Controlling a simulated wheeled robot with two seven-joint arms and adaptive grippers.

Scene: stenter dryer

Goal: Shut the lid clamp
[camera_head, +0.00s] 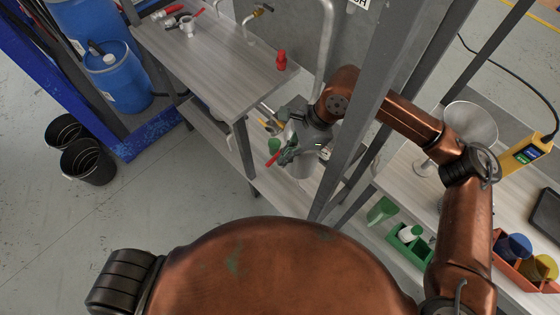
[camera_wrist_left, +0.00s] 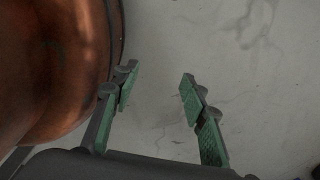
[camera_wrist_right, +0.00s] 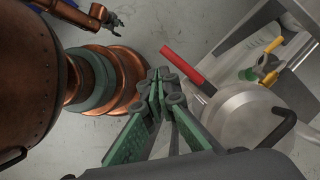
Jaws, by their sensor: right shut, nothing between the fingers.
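The lid clamp's red lever (camera_wrist_right: 188,68) shows in the right wrist view, sticking out from the rim of a grey metal pot with a lid (camera_wrist_right: 246,108). In the head view the red lever (camera_head: 273,159) and part of the pot (camera_head: 299,170) show under my right arm. My right gripper (camera_wrist_right: 160,76) is shut and empty, its fingertips just left of the lever; I cannot tell whether they touch it. It also shows in the head view (camera_head: 284,156). My left gripper (camera_wrist_left: 158,82) is open and empty over bare floor, outside the head view.
A grey upright post (camera_head: 362,110) stands close right of my right gripper. Green and orange bins (camera_head: 408,245) sit at the right. Blue drums (camera_head: 118,75) and black buckets (camera_head: 88,160) are at the left; the floor between is clear.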

